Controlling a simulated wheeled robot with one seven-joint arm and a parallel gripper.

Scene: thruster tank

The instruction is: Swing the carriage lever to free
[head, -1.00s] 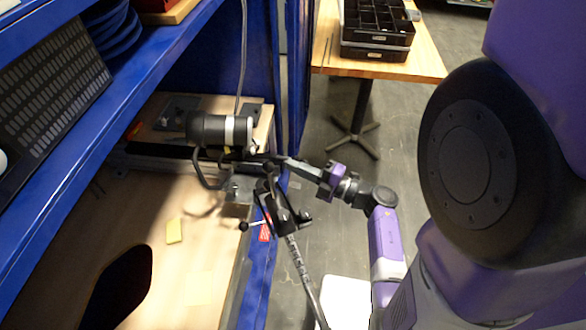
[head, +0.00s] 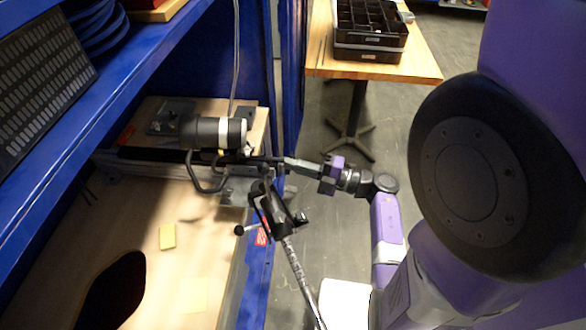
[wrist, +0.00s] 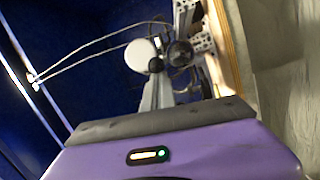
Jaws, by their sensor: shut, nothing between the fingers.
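A black thruster cylinder (head: 205,132) with a pale band sits on a carriage at the bench's far end in the head view. A bent black bar (head: 193,178) hangs below it. A short lever with a black ball end (head: 239,230) sticks out left of a black clamp near the bench edge, beside a red label (head: 262,237). I cannot tell which of these is the carriage lever. My gripper (head: 287,161) is shut and empty, pointing left at the carriage's right side; contact is unclear. In the wrist view its shut fingers (wrist: 158,94) point toward a round pale end (wrist: 140,55).
A blue shelf (head: 110,85) overhangs the bench (head: 130,215) on the left. A yellow block (head: 167,237) lies on the bench. A grey pole (head: 300,275) rises in front. A wooden table (head: 425,65) with black organisers (head: 370,35) stands behind. Floor shows between.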

